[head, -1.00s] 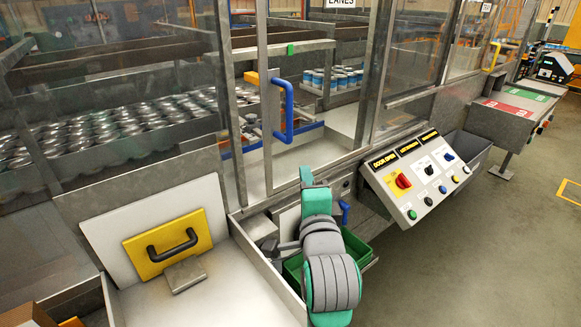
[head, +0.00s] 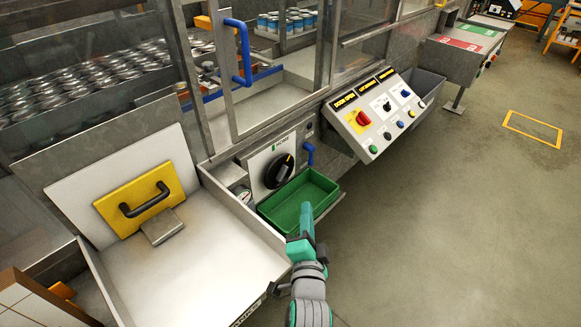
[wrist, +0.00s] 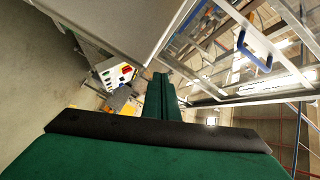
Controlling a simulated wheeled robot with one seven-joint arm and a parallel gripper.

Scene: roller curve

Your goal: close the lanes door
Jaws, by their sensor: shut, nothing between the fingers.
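The lanes door (head: 222,80) is a clear panel in a grey metal frame with a blue bar handle (head: 247,62). The frames do not clearly show how far it stands open. A display (head: 343,101) on the control panel appears to read "DOOR OPEN". My gripper (head: 306,222) is shut and empty, low in front of the green tray (head: 325,188) and well below and to the right of the handle, not touching it. In the wrist view its green fingers (wrist: 161,95) lie together, and the blue handle (wrist: 256,50) shows at the upper right.
The sloped control panel (head: 362,132) carries a red switch and coloured buttons. A black rotary knob (head: 279,171) and a small blue handle (head: 309,153) sit above the green tray. A metal bin (head: 205,250) with a yellow-plated lid (head: 138,198) stands at left. The floor (head: 450,230) at right is clear.

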